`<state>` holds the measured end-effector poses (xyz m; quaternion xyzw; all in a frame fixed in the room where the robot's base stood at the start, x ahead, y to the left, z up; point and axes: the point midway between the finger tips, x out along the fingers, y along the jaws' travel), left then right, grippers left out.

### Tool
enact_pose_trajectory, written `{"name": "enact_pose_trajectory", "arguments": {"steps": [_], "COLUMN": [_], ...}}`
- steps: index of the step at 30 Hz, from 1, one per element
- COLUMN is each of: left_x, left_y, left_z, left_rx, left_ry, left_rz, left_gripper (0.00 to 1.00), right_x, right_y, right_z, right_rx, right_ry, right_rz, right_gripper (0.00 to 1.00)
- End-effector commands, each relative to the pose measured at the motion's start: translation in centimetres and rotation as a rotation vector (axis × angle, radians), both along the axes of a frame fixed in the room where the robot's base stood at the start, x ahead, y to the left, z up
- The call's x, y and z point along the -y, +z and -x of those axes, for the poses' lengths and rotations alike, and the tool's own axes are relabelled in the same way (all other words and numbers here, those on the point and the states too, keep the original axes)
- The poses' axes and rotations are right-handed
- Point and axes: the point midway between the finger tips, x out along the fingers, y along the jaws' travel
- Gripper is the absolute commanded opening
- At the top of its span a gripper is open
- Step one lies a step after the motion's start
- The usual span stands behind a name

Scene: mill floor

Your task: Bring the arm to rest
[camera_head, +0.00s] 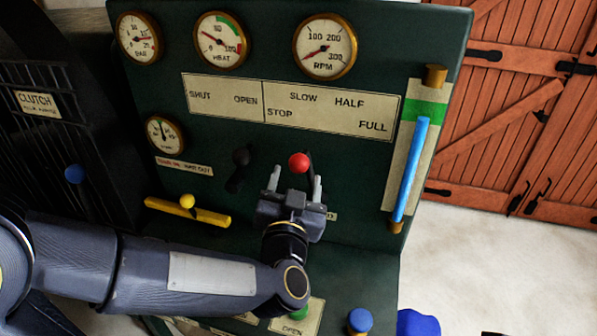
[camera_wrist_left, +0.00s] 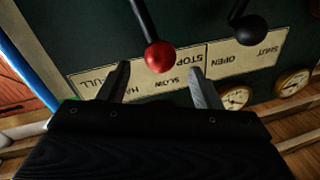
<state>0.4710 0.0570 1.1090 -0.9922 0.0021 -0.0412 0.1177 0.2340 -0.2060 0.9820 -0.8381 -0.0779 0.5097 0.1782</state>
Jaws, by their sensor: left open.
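My left arm (camera_head: 185,275) reaches in from the left, in front of a dark green control panel (camera_head: 330,215). My left gripper (camera_head: 295,187) is open, its two fingers pointing up at the panel. A red-knobbed lever (camera_head: 299,162) shows between and just beyond the fingertips in the head view. In the left wrist view the red knob (camera_wrist_left: 159,56) lies between the spread fingers of the gripper (camera_wrist_left: 160,75), with gaps on both sides; I cannot tell the depth between them.
A black-knobbed lever (camera_head: 241,157) stands left of the gripper. A yellow lever (camera_head: 187,201), a blue gauge tube (camera_head: 410,170), a blue knob (camera_head: 360,319) and a green button (camera_head: 299,312) are around the panel. Pale floor (camera_head: 500,260) lies open at the right.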

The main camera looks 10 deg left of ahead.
Motion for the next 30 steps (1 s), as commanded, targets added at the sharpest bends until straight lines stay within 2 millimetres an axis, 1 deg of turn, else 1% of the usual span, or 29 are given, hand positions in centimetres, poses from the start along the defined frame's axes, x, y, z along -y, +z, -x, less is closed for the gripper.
{"name": "enact_pose_trajectory", "arguments": {"steps": [4,7,11,14,17,20,23,25,30], "left_x": [-0.1,-0.7,-2.1,-3.6,-5.0,-6.7,-8.5,-9.8,-12.8], "left_y": [0.1,0.3,0.4,0.0,-0.9,-2.2,-4.0,-5.4,-8.9], "left_z": [0.0,-0.1,0.3,1.4,3.2,5.7,8.8,11.3,17.6], "left_rx": [-0.003,-0.027,-0.108,-0.205,-0.323,-0.456,-0.603,-0.712,-0.963], "left_ry": [-0.005,-0.039,-0.135,-0.216,-0.28,-0.312,-0.315,-0.295,-0.192], "left_rz": [0.007,0.043,0.135,0.214,0.28,0.337,0.387,0.424,0.508], "left_gripper": [0.59,0.59,0.59,0.59,0.59,0.59,0.59,0.59,0.59], "right_x": [0.0,0.0,0.0,0.0,0.0,0.0,0.0,0.0,0.0], "right_y": [0.0,0.1,0.2,0.3,0.4,0.5,0.7,0.7,0.9], "right_z": [0.0,0.0,0.0,0.0,0.0,0.0,0.0,0.0,0.0], "right_rx": [0.0,0.0,0.0,0.0,0.0,0.0,0.0,0.0,0.0], "right_ry": [0.0,0.0,0.0,0.0,0.0,0.0,0.0,0.0,0.0], "right_rz": [0.0,0.0,0.0,0.0,0.0,0.0,0.0,0.0,0.0], "right_gripper": [0.57,0.57,0.57,0.57,0.57,0.57,0.57,0.57,0.57]}}
